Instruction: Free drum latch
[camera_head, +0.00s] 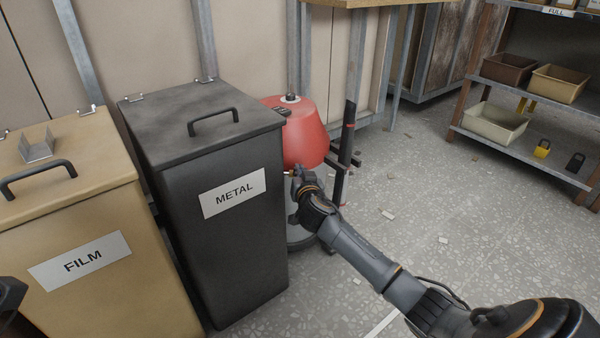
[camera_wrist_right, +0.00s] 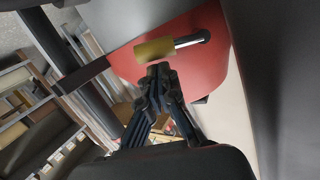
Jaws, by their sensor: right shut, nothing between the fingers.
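The drum has a red domed top (camera_head: 300,130) and a grey body (camera_head: 299,232), partly hidden behind the black METAL bin and my right arm. In the right wrist view, the red top (camera_wrist_right: 208,78) shows with a short yellow grip on a metal pin (camera_wrist_right: 155,50), which looks like the latch. My right gripper (camera_head: 298,180) is at the drum's near side, low on the red part. In the wrist view its fingertips (camera_wrist_right: 159,72) are together and empty, just below the yellow grip; whether they touch it I cannot tell.
The black METAL bin (camera_head: 217,245) stands close left of the drum, with the tan FILM bin (camera_head: 130,290) beside it. A dark post (camera_head: 346,150) stands right of the drum. A shelf (camera_head: 525,150) with trays is at the right. Small scraps lie on the otherwise open floor.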

